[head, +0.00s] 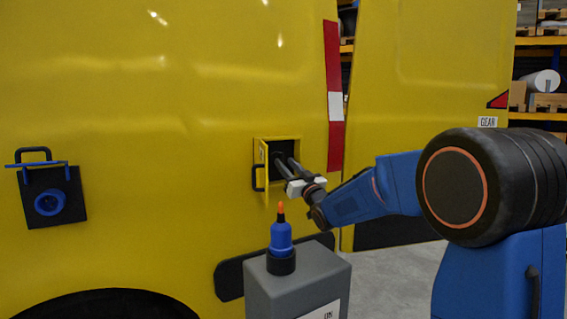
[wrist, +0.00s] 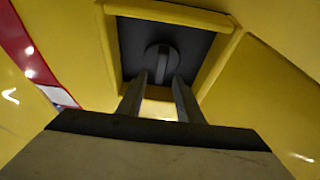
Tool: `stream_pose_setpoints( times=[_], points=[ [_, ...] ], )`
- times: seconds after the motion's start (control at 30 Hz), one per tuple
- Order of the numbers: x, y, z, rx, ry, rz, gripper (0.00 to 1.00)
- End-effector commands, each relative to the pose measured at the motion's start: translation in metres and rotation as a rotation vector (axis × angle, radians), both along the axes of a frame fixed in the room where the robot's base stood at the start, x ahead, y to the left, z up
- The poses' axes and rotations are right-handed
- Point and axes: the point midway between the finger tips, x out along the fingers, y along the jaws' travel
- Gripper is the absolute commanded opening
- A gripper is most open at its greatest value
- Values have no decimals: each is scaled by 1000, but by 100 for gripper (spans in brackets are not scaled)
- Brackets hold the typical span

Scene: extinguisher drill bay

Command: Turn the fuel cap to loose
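The fuel cap (wrist: 162,62) is a dark round disc with a raised upright grip bar, set on a dark plate inside a recess in the yellow vehicle side. The recess (head: 276,146) has its small yellow door (head: 262,170) standing open at its left in the head view. My gripper (head: 286,162) reaches into the recess from the lower right. In the wrist view, my gripper (wrist: 160,78) has its two fingers apart, just short of or beside the lower part of the cap. I cannot tell whether they touch it. The cap is hard to make out in the head view.
A blue bottle with an orange tip (head: 281,236) stands on a grey box (head: 298,285) just below my gripper. A black panel with a blue round fitting (head: 50,202) is on the vehicle at left. Shelves (head: 541,60) stand at back right.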

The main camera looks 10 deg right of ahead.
Motion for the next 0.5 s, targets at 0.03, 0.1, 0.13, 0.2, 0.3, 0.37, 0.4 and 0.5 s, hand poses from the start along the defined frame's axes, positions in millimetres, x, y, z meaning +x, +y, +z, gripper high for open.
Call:
stream_pose_setpoints(
  times=[0.03, 0.1, 0.13, 0.2, 0.3, 0.37, 0.4, 0.5],
  points=[
    [7, 2, 2, 0, 1, 0, 33],
    [13, 4, 5, 0, 0, 0, 33],
    [15, 5, 6, 0, 0, 0, 33],
    [19, 6, 8, 0, 0, 0, 33],
    [23, 7, 10, 0, 0, -1, 33],
    [24, 7, 10, 0, 1, -1, 33],
    [24, 7, 10, 0, 1, -1, 33],
    [24, 7, 10, 0, 1, -1, 33]
  ],
)
